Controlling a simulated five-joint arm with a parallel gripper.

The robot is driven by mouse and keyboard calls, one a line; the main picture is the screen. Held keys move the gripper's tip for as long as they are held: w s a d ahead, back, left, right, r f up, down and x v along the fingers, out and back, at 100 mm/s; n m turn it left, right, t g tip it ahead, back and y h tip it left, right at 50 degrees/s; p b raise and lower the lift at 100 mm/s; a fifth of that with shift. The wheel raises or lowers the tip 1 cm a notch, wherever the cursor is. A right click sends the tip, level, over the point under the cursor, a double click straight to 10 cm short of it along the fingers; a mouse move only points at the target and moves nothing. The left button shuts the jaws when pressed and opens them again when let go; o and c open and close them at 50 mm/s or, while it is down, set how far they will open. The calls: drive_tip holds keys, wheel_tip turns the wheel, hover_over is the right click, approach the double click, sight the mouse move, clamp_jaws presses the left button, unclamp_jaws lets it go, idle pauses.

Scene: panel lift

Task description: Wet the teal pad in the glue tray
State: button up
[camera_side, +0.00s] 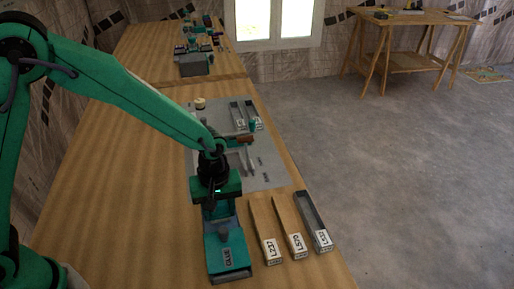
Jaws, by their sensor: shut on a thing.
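The glue tray (228,262) is a teal tray with a "GLUE" label, lying near the front edge of the wooden table. My gripper (221,216) points down over the far end of the tray. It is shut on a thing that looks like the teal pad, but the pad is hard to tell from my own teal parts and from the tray. I cannot tell whether the held thing touches the tray.
Long narrow pieces labelled L237 (270,244), L570 (293,240) and L532 (319,232) lie right of the tray. A grey mat (262,178) with small parts lies beyond my gripper. The table's left side is clear.

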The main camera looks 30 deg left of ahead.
drive_tip(key=shift+f, duration=0.4)
idle(1.4)
drive_tip(key=shift+r, duration=3.6)
drive_tip(key=shift+w+a+r+m, duration=0.3)
drive_tip(key=shift+a+r+m, duration=0.1)
drive_tip(key=shift+a, duration=0.35)
drive_tip(key=a+r+m, duration=0.4)
drive_tip(key=a, duration=0.3)
drive_tip(key=w+a+r+m, duration=0.1)
drive_tip(key=a+r+m, duration=0.3)
drive_tip(key=a, duration=0.4)
drive_tip(key=shift+w+a+r, duration=0.25)
drive_tip(key=shift+w+r, duration=0.05)
drive_tip(key=shift+r, duration=0.4)
